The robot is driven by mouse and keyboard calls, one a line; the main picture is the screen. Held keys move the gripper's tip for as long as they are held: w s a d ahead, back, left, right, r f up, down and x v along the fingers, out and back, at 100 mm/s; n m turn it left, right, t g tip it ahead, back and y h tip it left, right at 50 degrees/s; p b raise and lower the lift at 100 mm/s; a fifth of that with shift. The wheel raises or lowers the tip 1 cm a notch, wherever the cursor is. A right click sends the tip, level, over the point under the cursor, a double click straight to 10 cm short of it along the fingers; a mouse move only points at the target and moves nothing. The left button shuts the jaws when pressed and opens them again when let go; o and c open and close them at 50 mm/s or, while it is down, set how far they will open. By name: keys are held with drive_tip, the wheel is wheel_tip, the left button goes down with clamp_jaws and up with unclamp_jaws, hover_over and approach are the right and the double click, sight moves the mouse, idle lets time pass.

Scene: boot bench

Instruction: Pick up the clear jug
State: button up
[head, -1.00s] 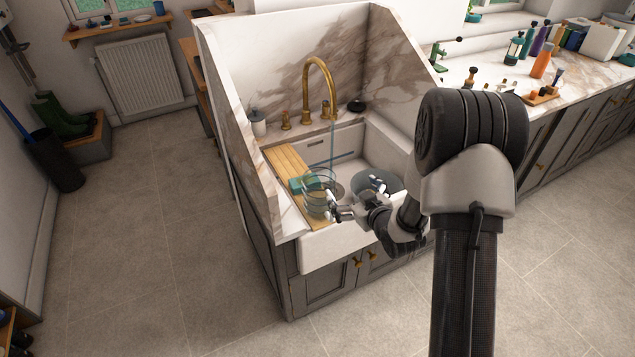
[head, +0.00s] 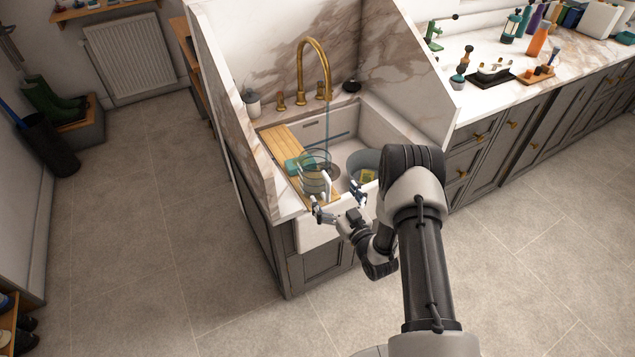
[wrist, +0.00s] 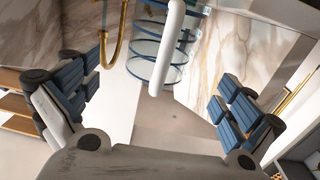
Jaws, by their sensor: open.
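The clear jug (head: 314,172) has bluish rings and a pale upright handle. It stands upright at the sink (head: 372,128), in front of the brass tap (head: 318,65). A thin bluish stream runs down from the spout toward it. In the wrist view the jug (wrist: 152,62) is at top centre, with its white handle (wrist: 170,50) facing me. My gripper (head: 338,200) is open and empty, just in front of the jug at the sink's front edge. In the wrist view my gripper (wrist: 157,100) has its blue-padded fingers wide apart, either side of the handle's line, not touching it.
A wooden board (head: 282,142) with a teal sponge (head: 299,164) lies left of the jug. A grey-blue basin (head: 362,160) with a yellow item is in the sink on the right. Marble panels (head: 222,85) wall the left and back. The floor (head: 150,220) in front is clear.

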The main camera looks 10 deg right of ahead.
sight(322, 179)
drive_tip(key=b+x, duration=0.2)
drive_tip(key=x, duration=0.8)
drive_tip(key=shift+c, duration=0.5)
drive_tip(key=c, duration=1)
drive_tip(key=shift+r, duration=0.15)
wheel_tip(322, 179, up, 20)
drive_tip(key=p, duration=0.4)
drive_tip(key=shift+p, duration=0.3)
